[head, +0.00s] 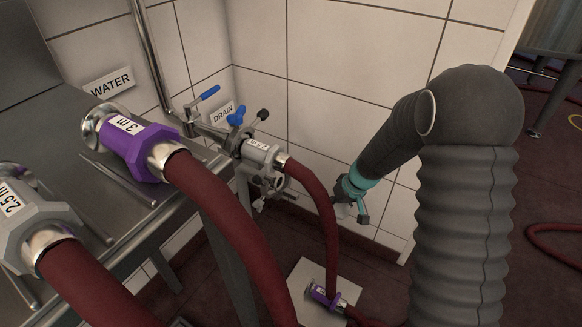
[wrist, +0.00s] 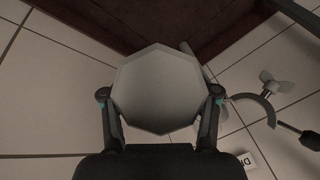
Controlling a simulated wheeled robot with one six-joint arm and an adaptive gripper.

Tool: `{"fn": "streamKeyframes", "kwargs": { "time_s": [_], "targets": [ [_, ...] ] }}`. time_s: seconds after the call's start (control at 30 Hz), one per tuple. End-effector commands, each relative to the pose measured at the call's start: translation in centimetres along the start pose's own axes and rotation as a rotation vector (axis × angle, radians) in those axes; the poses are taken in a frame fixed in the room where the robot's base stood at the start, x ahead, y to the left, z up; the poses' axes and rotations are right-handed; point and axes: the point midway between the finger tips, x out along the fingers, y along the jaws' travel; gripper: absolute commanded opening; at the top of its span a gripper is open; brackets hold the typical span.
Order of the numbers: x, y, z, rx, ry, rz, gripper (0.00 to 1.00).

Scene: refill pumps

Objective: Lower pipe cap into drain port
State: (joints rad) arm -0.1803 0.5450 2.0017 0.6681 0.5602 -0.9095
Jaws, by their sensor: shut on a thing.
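My gripper (head: 350,208) hangs low at the right of the pipework in the head view, close to the tiled wall. In the wrist view, my gripper (wrist: 160,108) is shut on a grey octagonal pipe cap (wrist: 160,90), with one finger on each side. The cap is hard to make out in the head view. Below the DRAIN sign (head: 222,113) is a metal valve assembly with a blue handle (head: 236,116). My gripper is to the right of it, apart from it. I cannot make out the drain port's opening; in the wrist view the cap covers much of the scene.
A purple-collared hose (head: 148,150) marked 3 m lies on the metal bench at left. A red hose (head: 325,210) runs down from the valves to a purple coupling (head: 325,294) on the floor. A wing nut (wrist: 268,85) and clamp show at right in the wrist view.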

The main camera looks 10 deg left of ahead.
Motion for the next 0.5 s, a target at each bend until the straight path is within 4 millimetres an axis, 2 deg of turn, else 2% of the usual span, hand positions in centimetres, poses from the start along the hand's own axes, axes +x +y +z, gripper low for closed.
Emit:
{"fn": "streamKeyframes", "kwargs": {
  "time_s": [0.37, 0.5],
  "targets": [
    [0.9, -3.9, -4.8, -0.228, 0.233, -0.208, 0.04],
    [0.9, -6.0, -8.2, -0.331, 0.378, -0.348, 0.04]
  ]
}}
